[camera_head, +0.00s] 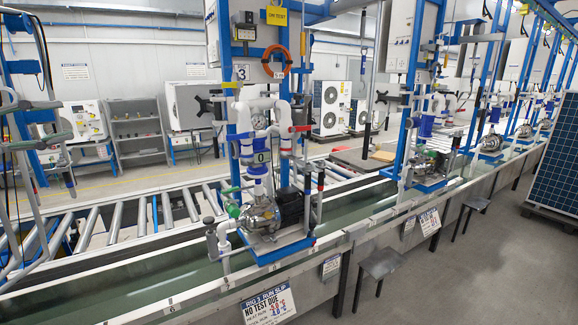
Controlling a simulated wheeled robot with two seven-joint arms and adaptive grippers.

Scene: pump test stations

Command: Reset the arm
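I cannot make out either of my grippers or arms in the head view. The nearest pump station, numbered 3, stands in the middle. Its silver and black pump (262,215) sits on a blue-edged base (278,252) over the trough. White pipework (262,104) with a round gauge (259,122) rises above it. A blue fitting marked 0 (262,157) is in the pipe.
A long trough (130,281) and roller conveyor (115,222) run across the scene. A run slip (268,306) reads "NO TEST DUE". A stool (378,268) stands on the open floor (470,270) at right, with a dark panel (556,155) beyond.

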